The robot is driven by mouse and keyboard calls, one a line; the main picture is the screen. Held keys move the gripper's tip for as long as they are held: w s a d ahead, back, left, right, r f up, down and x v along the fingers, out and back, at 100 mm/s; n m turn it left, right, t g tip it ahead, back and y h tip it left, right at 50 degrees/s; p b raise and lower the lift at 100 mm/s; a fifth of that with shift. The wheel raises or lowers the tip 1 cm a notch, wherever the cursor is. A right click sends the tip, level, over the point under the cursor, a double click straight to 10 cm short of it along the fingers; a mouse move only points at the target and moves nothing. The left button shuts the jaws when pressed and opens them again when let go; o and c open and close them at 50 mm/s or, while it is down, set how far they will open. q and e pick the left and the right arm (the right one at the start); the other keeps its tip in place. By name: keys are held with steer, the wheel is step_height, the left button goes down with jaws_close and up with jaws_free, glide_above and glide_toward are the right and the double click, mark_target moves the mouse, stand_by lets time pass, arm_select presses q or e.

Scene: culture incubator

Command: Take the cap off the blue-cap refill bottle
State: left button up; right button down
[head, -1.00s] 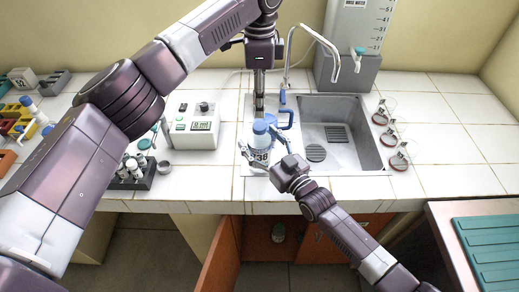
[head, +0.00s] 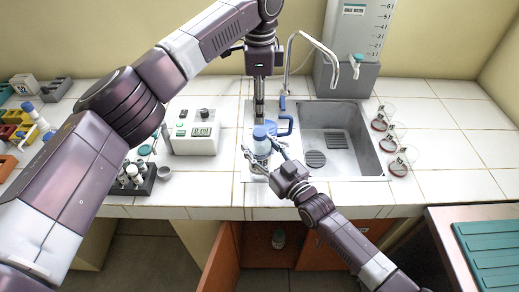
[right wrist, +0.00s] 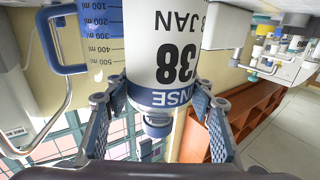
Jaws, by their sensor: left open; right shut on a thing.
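My right gripper (head: 262,165) is shut on the bottle, one finger on each side; these fingers also show in the right wrist view (right wrist: 155,108). My left gripper (head: 259,118) is open and points down just above or behind the cap. Whether it touches the cap cannot be told.
A jug with a blue handle (head: 287,124) is close behind the bottle. The sink (head: 370,150) lies right, with several flasks (head: 399,160) beyond. A device with a display (head: 195,138) and a dark tube rack (head: 146,184) are left.

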mark_target(260, 132)
arm_select(q)
steer(key=m, duration=0.9)
steer(key=shift+m, duration=0.3)
steer(key=m, duration=0.8)
steer(key=shift+f, duration=4)
steer(key=shift+c, duration=0.3)
jaws_close()
